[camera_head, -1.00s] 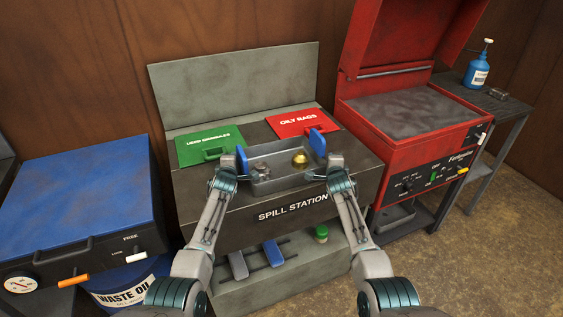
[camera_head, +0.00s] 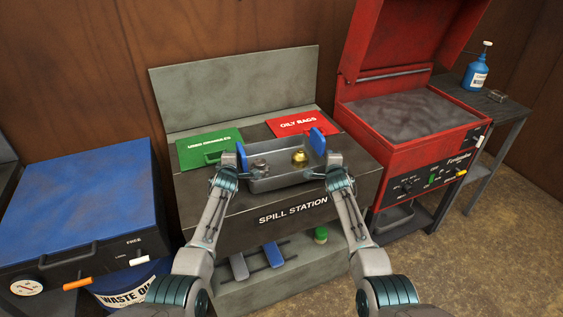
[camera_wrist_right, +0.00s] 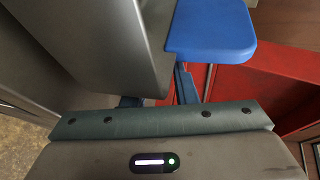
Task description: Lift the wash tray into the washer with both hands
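The wash tray (camera_head: 282,181) is a grey open tray with a blue handle at each end, seen over the spill station top. A dark metal part (camera_head: 260,166) and a brass part (camera_head: 299,158) lie in it. My left gripper (camera_head: 237,166) is shut on the left blue handle (camera_head: 242,155). My right gripper (camera_head: 327,165) is shut on the right blue handle (camera_head: 318,141); this handle shows large in the right wrist view (camera_wrist_right: 210,30), where the fingertips are mostly hidden. The red washer (camera_head: 428,150) stands to the right with its lid (camera_head: 405,38) raised.
The spill station (camera_head: 245,212) has green (camera_head: 209,146) and red (camera_head: 301,124) lids behind the tray. A blue-topped cabinet (camera_head: 80,200) stands at left. A blue pump bottle (camera_head: 477,72) stands on a side table at right. Open floor shows at lower right.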

